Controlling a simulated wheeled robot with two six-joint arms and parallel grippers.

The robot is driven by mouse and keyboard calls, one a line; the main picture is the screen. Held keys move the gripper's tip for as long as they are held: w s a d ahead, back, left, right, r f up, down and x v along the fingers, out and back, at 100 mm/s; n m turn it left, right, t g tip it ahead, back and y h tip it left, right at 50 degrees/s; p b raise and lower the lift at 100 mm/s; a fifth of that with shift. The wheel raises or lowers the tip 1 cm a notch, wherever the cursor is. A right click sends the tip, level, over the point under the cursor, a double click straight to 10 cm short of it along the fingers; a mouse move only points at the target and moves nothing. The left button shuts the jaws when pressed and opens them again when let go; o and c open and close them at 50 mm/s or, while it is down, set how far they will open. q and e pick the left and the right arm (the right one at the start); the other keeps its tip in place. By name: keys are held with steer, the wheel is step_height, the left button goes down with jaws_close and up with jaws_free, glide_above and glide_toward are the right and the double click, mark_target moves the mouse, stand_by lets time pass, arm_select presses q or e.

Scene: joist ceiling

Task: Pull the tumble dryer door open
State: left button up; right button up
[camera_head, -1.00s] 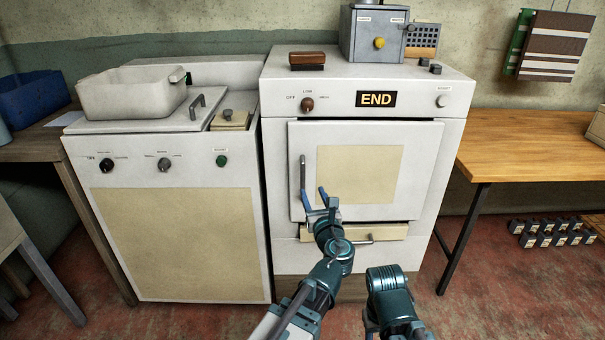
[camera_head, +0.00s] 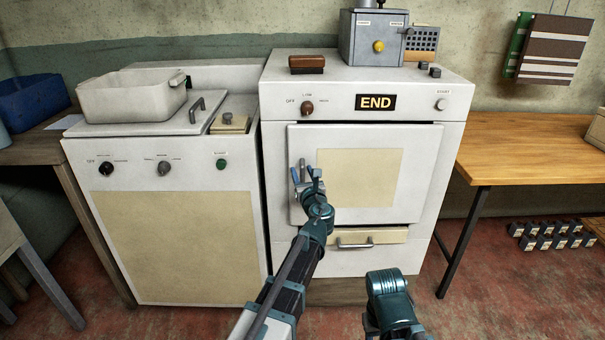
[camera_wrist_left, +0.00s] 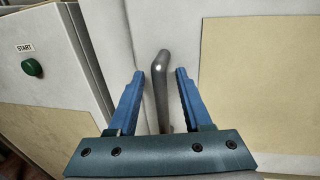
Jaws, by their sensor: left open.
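The tumble dryer (camera_head: 350,250) is the white machine on the right with an "END" display. Its door (camera_head: 412,200) looks shut, with a beige panel on it. The grey vertical door handle (camera_head: 302,164) is on the door's left side, its lower part hidden by my gripper. My left gripper (camera_head: 307,175) is in front of the handle. In the left wrist view the handle (camera_wrist_left: 160,85) stands between the two blue fingers of my open left gripper (camera_wrist_left: 158,85), with gaps on both sides.
A white machine (camera_head: 170,245) with a beige front and a green start button stands close on the left. A drawer (camera_head: 385,238) sits below the dryer door. A wooden table (camera_head: 535,150) is at the right.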

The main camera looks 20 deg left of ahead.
arm_select(q)
jaws_close()
stand_by(1.5)
